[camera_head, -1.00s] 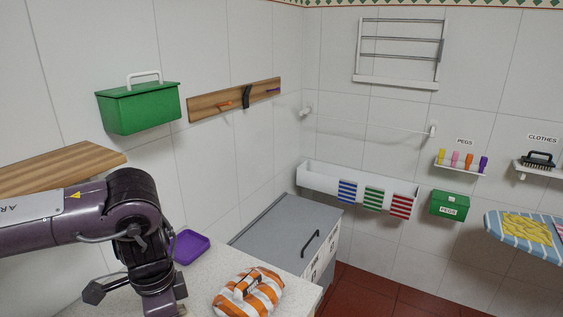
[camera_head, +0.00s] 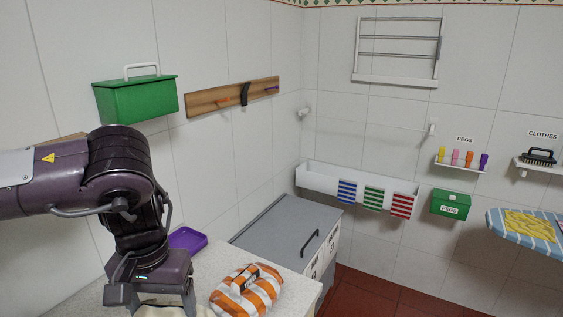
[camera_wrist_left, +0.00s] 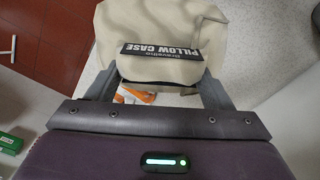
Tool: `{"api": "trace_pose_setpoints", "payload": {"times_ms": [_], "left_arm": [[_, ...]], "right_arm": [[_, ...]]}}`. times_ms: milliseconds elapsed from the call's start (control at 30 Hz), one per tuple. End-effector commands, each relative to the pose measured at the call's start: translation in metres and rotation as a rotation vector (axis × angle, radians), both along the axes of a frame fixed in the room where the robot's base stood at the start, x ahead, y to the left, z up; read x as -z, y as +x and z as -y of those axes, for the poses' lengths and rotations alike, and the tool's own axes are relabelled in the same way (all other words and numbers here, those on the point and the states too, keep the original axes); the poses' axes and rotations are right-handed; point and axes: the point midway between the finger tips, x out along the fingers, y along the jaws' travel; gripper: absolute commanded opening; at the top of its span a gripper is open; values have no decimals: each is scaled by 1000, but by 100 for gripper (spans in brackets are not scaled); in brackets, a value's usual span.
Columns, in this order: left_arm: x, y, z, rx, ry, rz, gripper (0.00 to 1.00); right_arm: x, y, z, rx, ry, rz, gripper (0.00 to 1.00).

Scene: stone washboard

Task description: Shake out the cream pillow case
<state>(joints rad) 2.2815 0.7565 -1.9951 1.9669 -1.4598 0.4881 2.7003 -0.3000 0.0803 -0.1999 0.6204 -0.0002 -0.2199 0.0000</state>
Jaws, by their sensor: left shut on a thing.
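The cream pillow case (camera_wrist_left: 160,28) hangs in my left gripper in the left wrist view, with a dark label reading "PILLOW CASE" facing the camera. The two fingers of my left gripper (camera_wrist_left: 158,88) are on either side of the cloth and shut on it. In the head view my left arm comes in from the left and its gripper end (camera_head: 155,298) is at the bottom edge. Only a sliver of cream cloth shows under it there. My right gripper is in neither view.
An orange-and-white striped bundle (camera_head: 246,291) lies on the pale worktop (camera_head: 214,262), right of my left gripper. A purple tray (camera_head: 188,240) is behind it. A grey-lidded cabinet (camera_head: 284,230) stands beyond. A green box (camera_head: 135,100) hangs on the left wall.

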Motion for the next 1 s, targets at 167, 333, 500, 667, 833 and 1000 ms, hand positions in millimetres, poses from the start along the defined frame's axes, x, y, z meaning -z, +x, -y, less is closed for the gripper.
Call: {"api": "trace_pose_setpoints", "payload": {"times_ms": [167, 333, 500, 667, 833, 1000], "left_arm": [[77, -3, -1, -2, -3, -19, 49], [35, 2, 0, 1, 2, 13, 49], [-16, 0, -1, 0, 3, 0, 49], [44, -5, -1, -1, -4, -25, 49], [79, -1, -1, -1, -1, -8, 49], [77, -1, -1, 0, 0, -6, 49]], "right_arm": [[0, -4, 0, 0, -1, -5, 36], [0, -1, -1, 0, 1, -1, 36], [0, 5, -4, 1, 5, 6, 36], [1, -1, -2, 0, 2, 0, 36], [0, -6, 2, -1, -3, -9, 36], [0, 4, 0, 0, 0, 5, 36]]}}
